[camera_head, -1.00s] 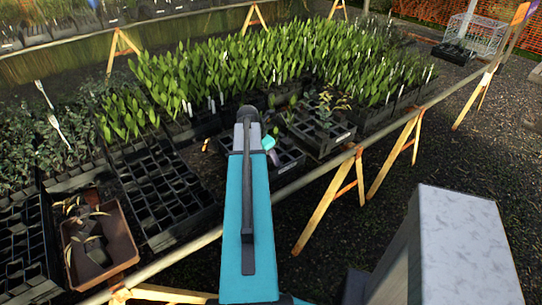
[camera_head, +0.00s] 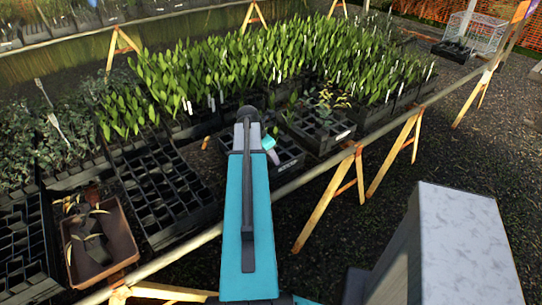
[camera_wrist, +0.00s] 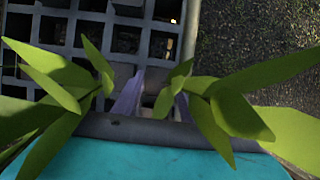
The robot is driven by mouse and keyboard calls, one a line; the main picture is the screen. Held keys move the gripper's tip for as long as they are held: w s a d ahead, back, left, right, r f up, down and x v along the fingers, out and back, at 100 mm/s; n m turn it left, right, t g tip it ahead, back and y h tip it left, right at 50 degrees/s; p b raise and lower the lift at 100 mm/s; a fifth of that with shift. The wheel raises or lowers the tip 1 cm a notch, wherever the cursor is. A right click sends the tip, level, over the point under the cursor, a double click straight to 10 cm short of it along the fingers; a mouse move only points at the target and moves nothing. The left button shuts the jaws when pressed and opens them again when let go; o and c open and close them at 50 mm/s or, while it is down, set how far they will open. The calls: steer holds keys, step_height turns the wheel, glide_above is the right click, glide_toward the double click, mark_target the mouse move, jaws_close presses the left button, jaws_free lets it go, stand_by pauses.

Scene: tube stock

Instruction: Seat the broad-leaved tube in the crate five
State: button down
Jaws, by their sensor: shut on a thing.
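My gripper (camera_wrist: 147,97) is shut on the broad-leaved tube, whose green leaves (camera_wrist: 238,105) spread to both sides in the wrist view. The tube's body is hidden between and below the fingers. A dark crate with square cells (camera_wrist: 75,32) lies beneath, and its visible cells look empty. In the head view my arm covers most of the gripper. A black crate (camera_head: 290,163) shows just right of the arm's end. I cannot read which crate is five.
A labelled crate (camera_head: 322,142) with sparse yellowish plants stands to the right. Dense leafy tubes (camera_head: 250,60) fill the bench behind. Empty cell trays (camera_head: 165,190) and a brown bin (camera_head: 112,262) lie left. A rail (camera_head: 300,181) runs along the bench's front.

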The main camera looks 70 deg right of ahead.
steer(key=c, duration=1)
jaws_free()
steer(key=shift+b+v, duration=1.35)
steer(key=shift+v, duration=5.5)
steer(key=shift+s+r, duration=0.1)
